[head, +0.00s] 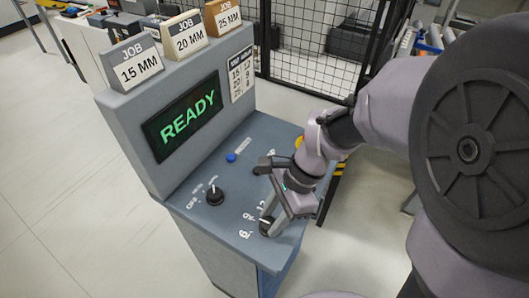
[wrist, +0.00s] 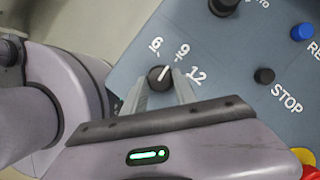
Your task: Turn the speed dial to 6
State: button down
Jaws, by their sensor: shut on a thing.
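The speed dial (wrist: 159,77) is a small black knob with a white pointer line, on the blue-grey console top. The numbers 6, 9 and 12 are printed around it. In the wrist view its pointer leans up and right, towards the 9. My gripper (wrist: 160,88) is shut on the dial, with one finger on each side of it. In the head view my gripper (head: 267,221) reaches down to the front of the console, and the dial is partly hidden behind its fingers.
The console (head: 185,235) has a screen (head: 187,117) reading READY and job blocks on top. Another black knob (head: 215,196) and a blue button (head: 231,157) stand left of my gripper. In the wrist view a black STOP button (wrist: 264,76) and a red-yellow button (wrist: 307,168) lie right.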

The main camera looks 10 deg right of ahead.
jog(key=n+p, duration=0.1)
jog(key=n, duration=0.1)
jog(key=n+g+p, duration=0.1)
jog(key=n, duration=0.1)
jog(key=shift+w+a+r+g+h+p, duration=0.1)
jog(key=shift+w+r+g+h+p, duration=0.1)
jog(key=shift+g+h+p, duration=0.15)
jog(key=shift+w+a+f+n+g+h+p, duration=0.1)
jog(key=shift+n+g+h+p, duration=0.15)
jog(key=shift+n+p, duration=0.55)
jog(key=shift+f+n+g+h+p, duration=0.15)
jog(key=shift+n+p, duration=0.3)
jog(key=shift+n, duration=0.55)
jog(key=c, duration=1)
grip_release()
jog(key=shift+o, duration=0.2)
jog(key=shift+r, duration=0.15)
jog(key=p+v, duration=0.6)
jog(key=v, duration=1.1)
